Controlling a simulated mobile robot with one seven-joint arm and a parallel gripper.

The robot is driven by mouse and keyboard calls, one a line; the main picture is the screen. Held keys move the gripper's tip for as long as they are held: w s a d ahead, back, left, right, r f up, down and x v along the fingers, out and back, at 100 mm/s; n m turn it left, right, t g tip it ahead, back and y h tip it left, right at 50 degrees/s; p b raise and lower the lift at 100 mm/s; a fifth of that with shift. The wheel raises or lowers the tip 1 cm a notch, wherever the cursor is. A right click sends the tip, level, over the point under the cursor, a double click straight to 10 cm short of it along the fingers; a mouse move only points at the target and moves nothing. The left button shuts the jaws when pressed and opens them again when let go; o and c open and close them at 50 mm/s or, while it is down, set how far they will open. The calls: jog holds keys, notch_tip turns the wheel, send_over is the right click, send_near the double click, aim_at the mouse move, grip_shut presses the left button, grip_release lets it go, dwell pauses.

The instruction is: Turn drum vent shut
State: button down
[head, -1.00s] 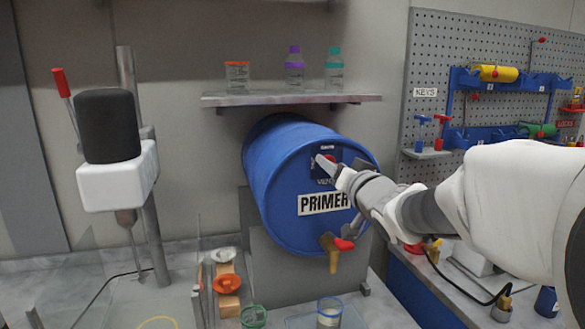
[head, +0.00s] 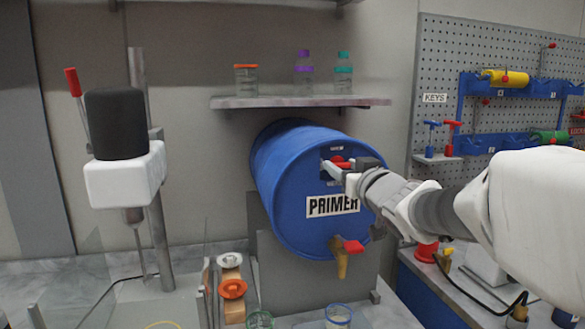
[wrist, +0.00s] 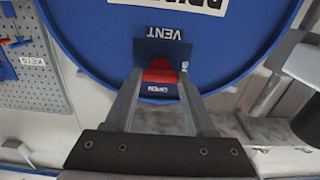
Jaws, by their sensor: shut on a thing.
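The blue drum (head: 290,190) lies on its side on a grey stand, its round end with the PRIMER label (head: 332,205) facing me. The red vent knob (head: 341,162) is on a dark plate marked VENT on the drum's end, above the label. My gripper (head: 350,165) reaches in from the right, level with the knob. In the wrist view, upside down, the red vent knob (wrist: 160,72) sits between the two fingertips of my gripper (wrist: 158,78), which is shut on it. The fingers hide part of the knob and its markings.
A tap with a red handle (head: 353,246) sticks out below the label. A shelf (head: 300,102) with several containers is above the drum. A mixer (head: 125,170) stands at left, and a pegboard (head: 450,110) is at right.

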jog(key=shift+c, duration=1.2)
grip_release()
jog(key=shift+s, duration=0.1)
